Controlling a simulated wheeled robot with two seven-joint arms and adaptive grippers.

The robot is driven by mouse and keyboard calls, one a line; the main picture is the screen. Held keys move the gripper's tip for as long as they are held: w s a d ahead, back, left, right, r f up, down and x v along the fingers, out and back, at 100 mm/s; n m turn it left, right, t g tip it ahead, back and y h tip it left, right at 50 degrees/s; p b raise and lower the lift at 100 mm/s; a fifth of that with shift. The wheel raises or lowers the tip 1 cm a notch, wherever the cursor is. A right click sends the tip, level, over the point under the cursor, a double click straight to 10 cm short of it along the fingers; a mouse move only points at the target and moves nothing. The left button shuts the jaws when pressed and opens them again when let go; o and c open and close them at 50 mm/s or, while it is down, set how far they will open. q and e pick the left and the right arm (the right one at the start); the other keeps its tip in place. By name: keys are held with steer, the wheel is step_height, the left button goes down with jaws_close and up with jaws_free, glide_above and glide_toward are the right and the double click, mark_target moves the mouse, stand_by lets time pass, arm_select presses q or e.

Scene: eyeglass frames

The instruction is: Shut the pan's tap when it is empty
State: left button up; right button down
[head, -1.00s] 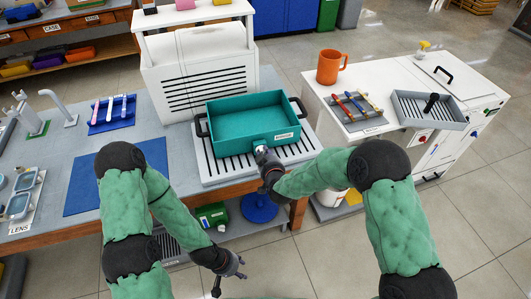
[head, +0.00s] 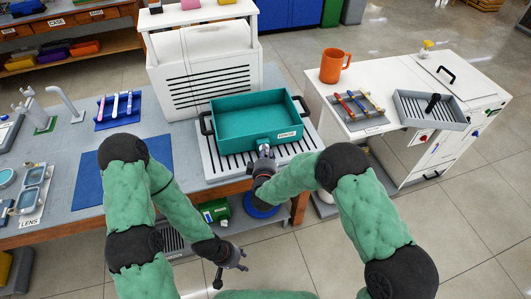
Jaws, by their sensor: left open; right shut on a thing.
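The teal pan (head: 236,143) sits level on a slotted white drain board on the bench. Its inside looks plain teal, and I cannot make out any liquid in it. Its tap (head: 263,143) is at the front wall beside a white label. My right gripper (head: 264,153) is shut on the tap, and its fingers and wrist hide most of it. I cannot tell how the tap's handle is turned. My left gripper (head: 231,268) is open and empty, low in front of the bench, away from the pan.
A white slotted machine (head: 205,85) stands behind the pan. A blue mat (head: 90,185) lies to the left. A white cabinet (head: 400,150) at the right bears an orange mug (head: 332,68) and a grey tray. A green box (head: 214,211) is under the bench.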

steer(key=shift+s+d+f, duration=0.2)
steer(key=shift+s+f, duration=0.1)
steer(key=shift+f, duration=0.3)
steer(key=c, duration=1.1)
jaws_free()
steer(key=shift+w, duration=0.15)
steer(key=shift+w+r, duration=0.1)
steer(key=shift+r, duration=0.2)
steer(key=v, duration=1.2)
steer(key=shift+a, duration=0.1)
